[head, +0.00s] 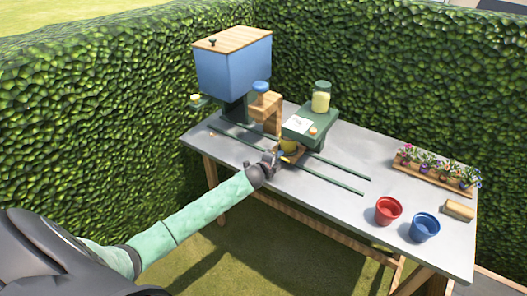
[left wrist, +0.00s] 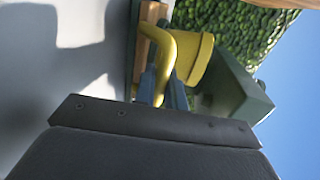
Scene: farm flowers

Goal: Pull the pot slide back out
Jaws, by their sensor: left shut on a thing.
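The pot slide (head: 293,157) is a small wooden carriage on two dark green rails (head: 335,176) running along the table. It carries a yellow pot (head: 289,145), which also shows in the left wrist view (left wrist: 198,62). A curved yellow handle (left wrist: 169,55) stands in front of the pot. My left gripper (head: 277,161) is at the slide's near side, shut on the handle. Its fingers (left wrist: 163,87) partly hide where they meet the handle. The slide sits beside and partly under the green housing (head: 310,123). My right gripper is in neither view.
A blue hopper (head: 235,70) with a wooden lid stands at the back left, by a wooden post (head: 265,110). A red pot (head: 388,210), a blue pot (head: 425,227), a flower tray (head: 436,178) and a tan block (head: 459,211) are at the right. Hedges surround the table.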

